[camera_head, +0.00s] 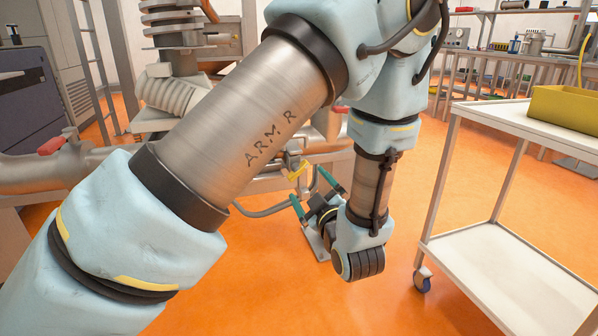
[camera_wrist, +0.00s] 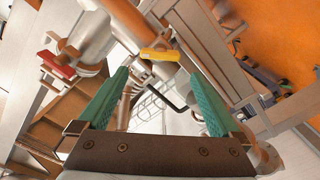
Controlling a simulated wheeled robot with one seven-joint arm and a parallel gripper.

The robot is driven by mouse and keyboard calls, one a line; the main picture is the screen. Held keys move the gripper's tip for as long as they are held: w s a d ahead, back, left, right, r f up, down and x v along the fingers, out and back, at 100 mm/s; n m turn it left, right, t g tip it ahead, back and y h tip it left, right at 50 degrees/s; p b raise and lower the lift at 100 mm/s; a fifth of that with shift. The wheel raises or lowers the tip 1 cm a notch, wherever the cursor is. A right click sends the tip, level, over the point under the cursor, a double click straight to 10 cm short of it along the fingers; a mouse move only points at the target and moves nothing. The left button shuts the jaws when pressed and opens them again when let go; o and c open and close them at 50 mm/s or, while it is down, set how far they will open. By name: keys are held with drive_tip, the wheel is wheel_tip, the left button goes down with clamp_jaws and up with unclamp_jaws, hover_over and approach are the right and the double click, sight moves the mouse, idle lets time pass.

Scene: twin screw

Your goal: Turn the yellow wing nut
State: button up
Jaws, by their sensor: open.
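The yellow wing nut (camera_head: 298,170) is on the metal pipe assembly, just beyond my gripper in the head view. In the wrist view the yellow wing nut (camera_wrist: 160,54) lies ahead of the fingertips, about midway between them and apart from both. My gripper (camera_head: 315,194) has two green fingers. In the wrist view my gripper (camera_wrist: 158,72) is open, its fingers spread wide with nothing between them. My own arm hides part of the pipework in the head view.
A red handle (camera_wrist: 57,64) is on the pipework at the left in the wrist view. A white cart (camera_head: 515,262) with a yellow bin (camera_head: 570,115) stands to the right in the head view. Orange floor (camera_head: 405,215) is clear between my arm and the cart.

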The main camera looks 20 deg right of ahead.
sight(300, 172)
drive_tip(key=w, duration=0.6)
drive_tip(key=w+d, duration=0.1)
drive_tip(key=w, duration=0.2)
drive_tip(key=shift+w+d, duration=0.1)
drive_tip(key=shift+w, duration=0.15)
drive_tip(key=c, duration=1.1)
drive_tip(key=shift+c, duration=0.2)
drive_tip(key=shift+m, duration=0.4)
drive_tip(key=m+p, duration=0.2)
drive_tip(key=m, duration=0.1)
drive_tip(key=shift+r, duration=0.1)
drive_tip(key=shift+d+m+p, duration=0.1)
drive_tip(key=shift+m+p, duration=1.05)
drive_tip(key=shift+m, duration=0.95)
